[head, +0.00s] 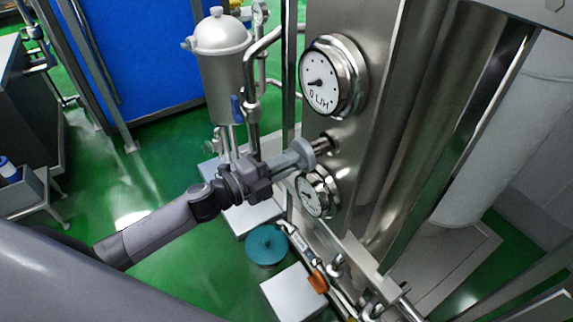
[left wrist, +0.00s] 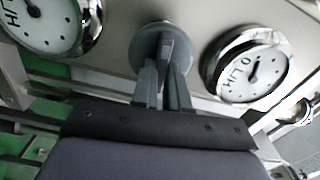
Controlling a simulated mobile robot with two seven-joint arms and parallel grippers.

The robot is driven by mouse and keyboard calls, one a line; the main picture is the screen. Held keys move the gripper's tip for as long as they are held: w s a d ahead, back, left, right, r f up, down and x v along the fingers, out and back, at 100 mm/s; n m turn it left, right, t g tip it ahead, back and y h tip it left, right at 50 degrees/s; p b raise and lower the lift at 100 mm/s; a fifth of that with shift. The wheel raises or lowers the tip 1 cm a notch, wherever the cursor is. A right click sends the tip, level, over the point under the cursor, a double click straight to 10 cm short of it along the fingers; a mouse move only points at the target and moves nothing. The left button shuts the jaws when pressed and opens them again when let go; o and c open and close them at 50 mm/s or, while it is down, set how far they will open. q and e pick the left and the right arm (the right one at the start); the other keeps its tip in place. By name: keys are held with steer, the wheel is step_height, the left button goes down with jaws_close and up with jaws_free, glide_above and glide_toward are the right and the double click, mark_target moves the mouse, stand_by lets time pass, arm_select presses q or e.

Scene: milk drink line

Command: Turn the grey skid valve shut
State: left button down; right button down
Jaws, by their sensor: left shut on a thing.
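The grey skid valve (head: 307,152) is a round grey knob on a short stem, standing out from the steel panel between two dial gauges. In the left wrist view the valve (left wrist: 148,42) shows as a grey disc with a raised bar across its face. My left gripper (head: 294,160) reaches in from the left and is shut on the valve's bar. In the left wrist view its two fingers (left wrist: 163,76) lie on either side of the bar and hide part of it. My right gripper is in neither view.
The upper gauge (head: 328,80) and lower gauge (head: 314,197) sit close to the valve on the panel. A steel filter vessel with piping (head: 222,60) stands behind my left arm. An orange-handled fitting (head: 318,283) is lower down. Green floor lies open at left.

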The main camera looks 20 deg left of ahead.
arm_select(q)
steer(key=shift+f+m, duration=0.1)
steer(key=shift+m, duration=0.6)
steer(key=c, duration=1.1)
jaws_free()
steer(key=shift+c, duration=0.2)
steer(key=b+v, duration=0.1)
steer(key=v, duration=0.6)
steer(key=shift+s, duration=0.1)
